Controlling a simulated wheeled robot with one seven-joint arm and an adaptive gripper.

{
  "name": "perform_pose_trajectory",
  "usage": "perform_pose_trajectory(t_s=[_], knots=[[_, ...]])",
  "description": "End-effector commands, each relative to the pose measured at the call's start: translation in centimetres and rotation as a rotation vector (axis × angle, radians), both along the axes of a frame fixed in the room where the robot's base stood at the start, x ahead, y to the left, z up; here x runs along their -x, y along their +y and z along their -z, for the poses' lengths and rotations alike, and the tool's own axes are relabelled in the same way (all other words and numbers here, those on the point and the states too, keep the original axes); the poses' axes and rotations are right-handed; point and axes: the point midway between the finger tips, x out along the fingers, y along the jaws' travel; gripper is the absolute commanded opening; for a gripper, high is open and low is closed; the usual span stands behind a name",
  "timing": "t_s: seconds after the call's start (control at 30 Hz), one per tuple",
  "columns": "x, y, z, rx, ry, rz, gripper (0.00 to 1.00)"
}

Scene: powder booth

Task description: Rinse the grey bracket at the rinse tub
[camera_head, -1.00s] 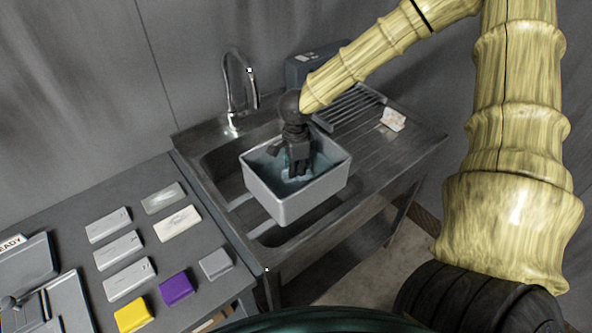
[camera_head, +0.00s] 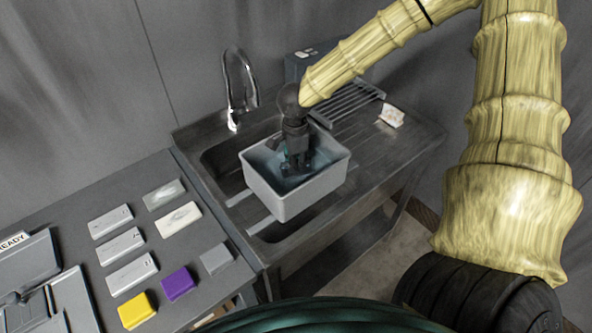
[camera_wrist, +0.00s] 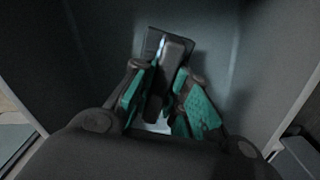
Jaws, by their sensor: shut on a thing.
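The rinse tub is a light grey, open box (camera_head: 300,198) standing over the steel sink, with bluish water in it. My gripper (camera_head: 297,168) points down inside the tub. In the wrist view, my gripper (camera_wrist: 163,100) has its teal-padded fingers closed on a dark grey piece, which I take as the grey bracket (camera_wrist: 155,42). Its flat end shows beyond the fingers against the tub's inside. Its lower part is hidden, and I cannot tell how deep it sits in the water. In the head view the gripper hides the bracket.
A curved tap (camera_head: 240,90) stands behind the tub. A ribbed drainboard (camera_head: 410,150) with a rack (camera_head: 348,103) and a small pale packet (camera_head: 391,117) is at right. The left bench holds several pale blocks, a yellow block (camera_head: 137,310) and a purple block (camera_head: 177,283).

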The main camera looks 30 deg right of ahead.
Motion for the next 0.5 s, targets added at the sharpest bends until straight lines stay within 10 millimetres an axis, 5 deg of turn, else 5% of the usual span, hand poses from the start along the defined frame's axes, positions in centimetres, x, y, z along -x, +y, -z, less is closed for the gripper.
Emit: perform_pose_trajectory(t_s=[0.5], knots=[[0.0, 0.0, -3.3, 0.0, 0.0, 0.0, 0.0]])
